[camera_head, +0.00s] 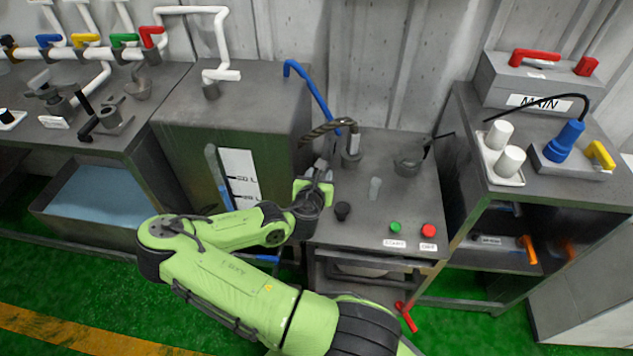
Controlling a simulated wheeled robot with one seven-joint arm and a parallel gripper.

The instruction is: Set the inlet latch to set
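No label reading "inlet" is legible, so I cannot tell for sure which part is the inlet latch. A black lever (85,117) stands on the left bench, close to a small white label (53,122) too small to read. Another dark fitting with a black handle (408,166) sits at the back right of the middle cabinet. My gripper (324,168) is over the left edge of that cabinet, just in front of a dark cylindrical fitting (351,158) with a braided hose. The fingers are small and dark, and whether they are open cannot be made out.
The right bench holds a box marked MAIN (537,102) and a blue plug (565,141).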

